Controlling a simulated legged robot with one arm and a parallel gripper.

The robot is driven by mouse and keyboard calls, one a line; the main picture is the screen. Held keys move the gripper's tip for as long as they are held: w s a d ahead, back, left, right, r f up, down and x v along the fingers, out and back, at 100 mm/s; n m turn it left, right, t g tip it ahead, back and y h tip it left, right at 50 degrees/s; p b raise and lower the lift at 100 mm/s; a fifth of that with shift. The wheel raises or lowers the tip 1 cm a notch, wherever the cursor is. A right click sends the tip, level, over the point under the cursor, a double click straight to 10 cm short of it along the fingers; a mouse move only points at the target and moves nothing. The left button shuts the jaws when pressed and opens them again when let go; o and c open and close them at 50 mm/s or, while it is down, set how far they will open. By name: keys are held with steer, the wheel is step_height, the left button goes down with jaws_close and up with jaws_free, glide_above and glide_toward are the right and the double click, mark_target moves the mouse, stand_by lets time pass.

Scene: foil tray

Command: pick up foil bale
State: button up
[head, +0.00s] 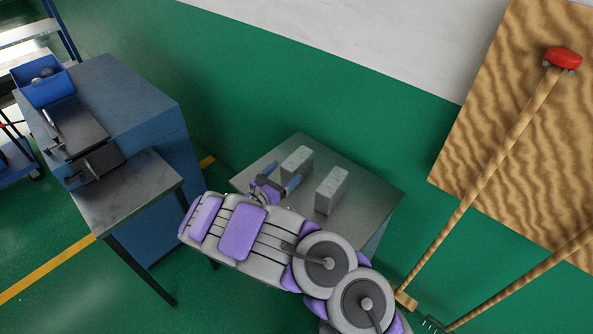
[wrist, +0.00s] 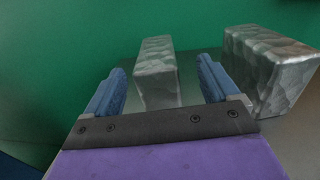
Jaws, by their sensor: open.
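Two grey, crinkled foil bales stand apart on a metal-topped table. The left bale (head: 297,163) is just ahead of my gripper (head: 279,181) in the head view. The right bale (head: 332,190) stands to the right of my gripper. In the wrist view my gripper (wrist: 160,80) is open, with blue fingers either side of the left bale (wrist: 157,65) as seen by that camera. Whether the fingertips reach past its near face I cannot tell; no grip on it shows. The right bale (wrist: 268,68) is outside the right finger, close to it in the picture.
The metal table top (head: 375,195) has bare room at the right and back. A blue cabinet (head: 150,105) with a blue bin (head: 45,85) and a small side table (head: 130,190) stand at the left.

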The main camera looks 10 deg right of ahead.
mark_target(294, 160)
steer(key=shift+x, duration=1)
steer(key=x, duration=0.1)
steer(key=b+x, duration=0.2)
steer(key=x, duration=0.1)
steer(key=shift+w+a+f, duration=0.2)
steer(key=shift+w, duration=0.2)
steer(key=shift+w+d+r, duration=0.1)
steer(key=shift+w+d, duration=0.15)
steer(key=shift+d, duration=0.05)
steer(key=c, duration=1.3)
steer(key=shift+o, duration=0.2)
steer(key=shift+r, duration=0.1)
